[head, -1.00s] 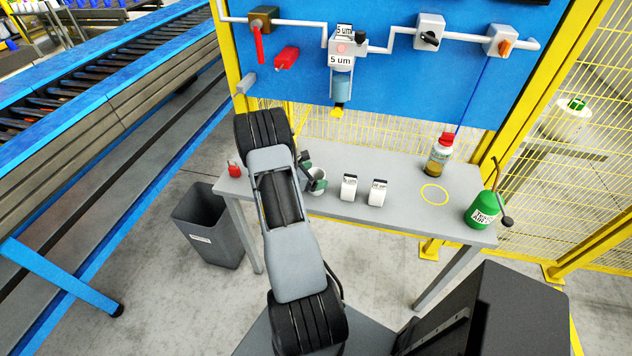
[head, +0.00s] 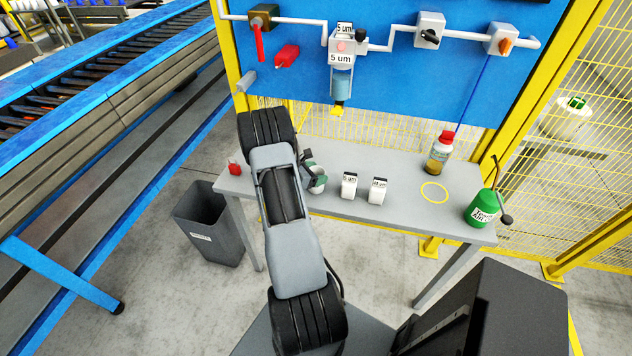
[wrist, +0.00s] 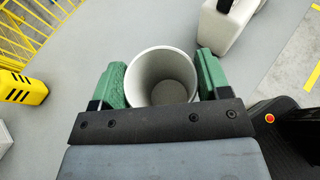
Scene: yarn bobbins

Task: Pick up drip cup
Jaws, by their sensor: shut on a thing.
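The drip cup (wrist: 160,64) is a pale, round, open-topped cup that looks empty. In the wrist view it stands between the two green fingers of my gripper (wrist: 160,82), which are shut on it from both sides. In the head view my gripper (head: 315,178) is low over the left part of the grey bench, and the cup is mostly hidden by the fingers and arm. I cannot tell whether the cup's base touches the bench.
Two white labelled blocks (head: 349,187) (head: 378,192) stand right of my gripper on the bench (head: 407,212). A red-capped bottle (head: 438,155), a yellow ring (head: 434,193) and a green can (head: 482,209) are farther right. A small red item (head: 234,167) lies left. A blue panel (head: 400,80) rises behind.

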